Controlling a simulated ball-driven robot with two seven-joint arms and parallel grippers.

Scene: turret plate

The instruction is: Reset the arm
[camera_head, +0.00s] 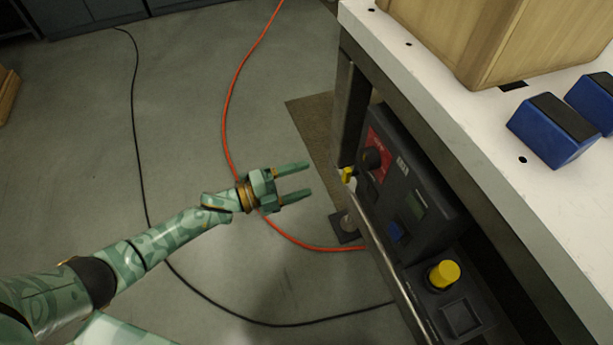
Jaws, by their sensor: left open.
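My left arm comes in from the lower left and reaches out above the grey floor. Its green gripper (303,183) is open, with the two fingers apart and nothing between them. The fingertips point right, toward a dark control box (408,185) under the table, and look apart from it. The box carries a red label, a black knob, a small yellow part (347,175) at its left and a blue button. My right gripper is not in view.
A white-topped table (447,95) fills the right side, holding a wooden box (500,40) and blue blocks (552,130). A yellow knob (444,273) sits on a lower panel. An orange cable (226,115) and a black cable (134,110) lie on the floor. The floor at left is mostly clear.

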